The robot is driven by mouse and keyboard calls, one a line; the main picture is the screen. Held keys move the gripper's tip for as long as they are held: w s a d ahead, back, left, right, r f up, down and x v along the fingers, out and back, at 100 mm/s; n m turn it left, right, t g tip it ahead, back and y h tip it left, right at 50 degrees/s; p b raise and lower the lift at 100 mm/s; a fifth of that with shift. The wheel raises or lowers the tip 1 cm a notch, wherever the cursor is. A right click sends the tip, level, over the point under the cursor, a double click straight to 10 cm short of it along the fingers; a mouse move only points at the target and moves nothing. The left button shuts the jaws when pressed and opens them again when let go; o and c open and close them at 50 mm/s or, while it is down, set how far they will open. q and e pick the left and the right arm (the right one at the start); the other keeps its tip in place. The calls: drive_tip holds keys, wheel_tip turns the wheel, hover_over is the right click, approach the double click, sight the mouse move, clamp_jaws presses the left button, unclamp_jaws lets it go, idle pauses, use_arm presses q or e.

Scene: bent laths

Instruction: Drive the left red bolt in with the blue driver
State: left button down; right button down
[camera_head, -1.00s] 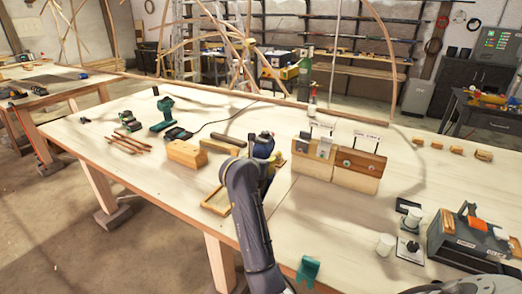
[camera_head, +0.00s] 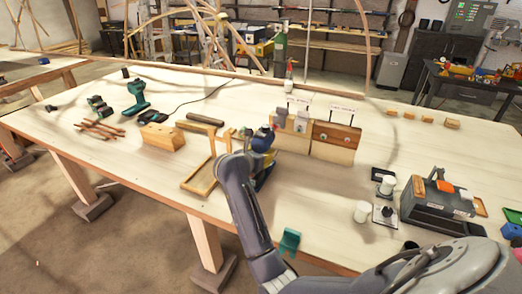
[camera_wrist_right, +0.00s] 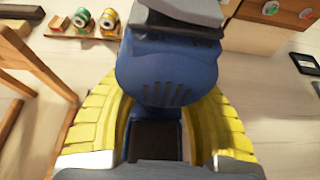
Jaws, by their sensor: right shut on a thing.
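My right gripper (camera_head: 262,160) is shut on the blue driver (camera_head: 264,138), held above the bench just left of the wooden boards. In the right wrist view its yellow fingers (camera_wrist_right: 158,115) close around both sides of the driver's blue body (camera_wrist_right: 155,78). The driver's grey front end points up toward the top edge there. The upright wooden board (camera_head: 335,137) carries grey plates and round bolt-like fittings; two show at the top right of the wrist view. My left gripper is out of view.
White label signs (camera_head: 342,108) stand above the boards. A wooden block (camera_head: 163,137), a green drill (camera_head: 138,97) and a wooden tray (camera_head: 202,178) lie to the left.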

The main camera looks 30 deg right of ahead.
drive_tip(key=shift+w+d+f, duration=0.1)
drive_tip(key=shift+d+f, duration=0.05)
drive_tip(key=shift+f, duration=0.45)
drive_tip(key=shift+w+d+f, duration=0.1)
drive_tip(key=shift+w+d, duration=0.05)
drive_tip(key=shift+r+x, duration=0.2)
drive_tip(key=shift+x, duration=0.75)
drive_tip(key=shift+d, duration=0.1)
